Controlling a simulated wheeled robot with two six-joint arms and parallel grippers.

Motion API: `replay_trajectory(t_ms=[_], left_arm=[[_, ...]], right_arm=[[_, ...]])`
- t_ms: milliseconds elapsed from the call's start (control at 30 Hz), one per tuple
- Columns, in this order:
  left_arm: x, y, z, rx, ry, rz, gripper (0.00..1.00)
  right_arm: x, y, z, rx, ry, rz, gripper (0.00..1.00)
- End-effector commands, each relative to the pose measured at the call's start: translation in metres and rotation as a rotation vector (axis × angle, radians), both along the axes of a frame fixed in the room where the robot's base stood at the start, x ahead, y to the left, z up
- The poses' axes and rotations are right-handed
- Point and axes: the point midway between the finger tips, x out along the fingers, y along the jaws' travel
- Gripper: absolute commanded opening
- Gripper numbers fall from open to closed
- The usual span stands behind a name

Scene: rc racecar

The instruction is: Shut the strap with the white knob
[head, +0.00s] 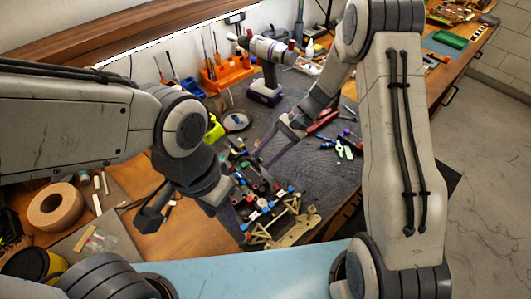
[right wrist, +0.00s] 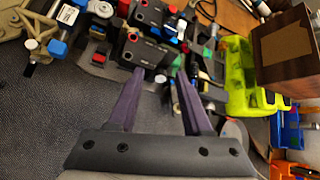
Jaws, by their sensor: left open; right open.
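The RC car (head: 268,212), a cluster of dark parts with red and blue knobs and a tan frame, sits on the grey mat. My left gripper (head: 248,212) is open at its near left side. My right gripper (head: 264,160) is open over its far side. In the right wrist view the open purple fingers (right wrist: 160,80) point at a black box (right wrist: 150,54) on the car, with nothing clearly held. Red and blue knobs (right wrist: 58,47) show nearby.
A drill (head: 264,70) stands behind on the mat. An orange tool holder (head: 226,73) is at the back. A tape roll (head: 57,207) lies at left. A yellow-green holder (right wrist: 240,75) and a brown box (right wrist: 285,50) are right in the wrist view. Mat right of the car is fairly clear.

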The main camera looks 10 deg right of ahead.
Motion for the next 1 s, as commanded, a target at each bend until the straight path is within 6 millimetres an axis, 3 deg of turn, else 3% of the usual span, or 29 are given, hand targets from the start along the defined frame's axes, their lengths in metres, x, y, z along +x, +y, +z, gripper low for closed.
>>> replay_trajectory(t_ms=[33,67,167,200,567,1000], left_arm=[[0.000,0.000,0.000,0.000,0.000,0.000,0.48],[0.000,0.000,0.000,0.000,0.000,0.000,0.48],[0.000,0.000,0.000,0.000,0.000,0.000,0.48],[0.000,0.000,0.000,0.000,0.000,0.000,0.48],[0.000,0.000,0.002,0.000,0.000,0.000,0.48],[0.000,0.000,0.009,0.000,0.000,0.000,0.48]], right_arm=[[0.000,0.000,0.000,0.000,0.000,0.000,0.50],[0.000,0.000,0.000,0.000,0.000,0.000,0.42],[0.000,0.000,0.000,0.000,0.000,0.000,0.04],[0.000,0.000,0.000,0.000,0.000,0.000,0.00],[-0.001,0.001,0.003,-0.033,-0.023,0.001,0.00],[-0.009,0.013,0.009,-0.272,-0.190,0.005,0.00]])
